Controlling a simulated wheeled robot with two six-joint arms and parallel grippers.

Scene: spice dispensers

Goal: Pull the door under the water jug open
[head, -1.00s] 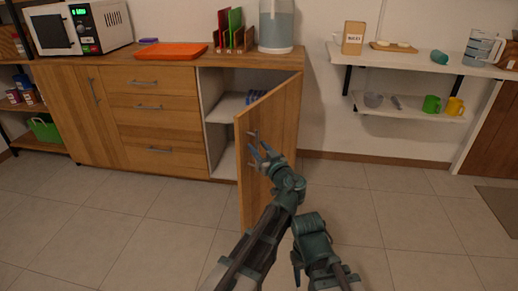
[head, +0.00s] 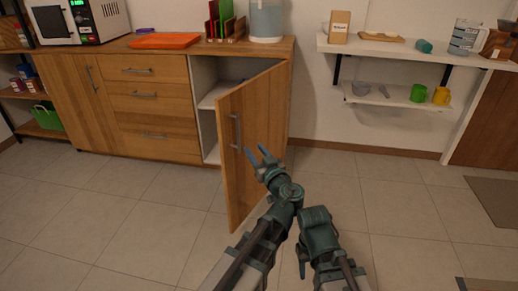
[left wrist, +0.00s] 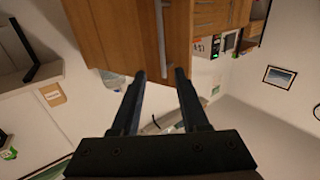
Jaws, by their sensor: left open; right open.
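The wooden cabinet door (head: 258,125) under the water jug (head: 267,22) stands swung out, with the cabinet's pale inside and a shelf (head: 213,98) showing behind it. Its vertical metal handle (head: 236,130) is on the outer face near the free edge. My left gripper (head: 256,153) is open and empty, to the right of the handle and apart from it. In the left wrist view, the handle (left wrist: 160,35) lines up beyond the gap between the left fingers (left wrist: 160,78). My right gripper (head: 302,268) is open and low over the floor, away from the door.
Drawers (head: 150,105) and another shut door (head: 85,95) fill the cabinet's left part. An orange tray (head: 165,41) and a microwave (head: 80,18) are on top. Wall shelves (head: 400,95) with cups are at the right. The tiled floor (head: 390,190) is clear right of the door.

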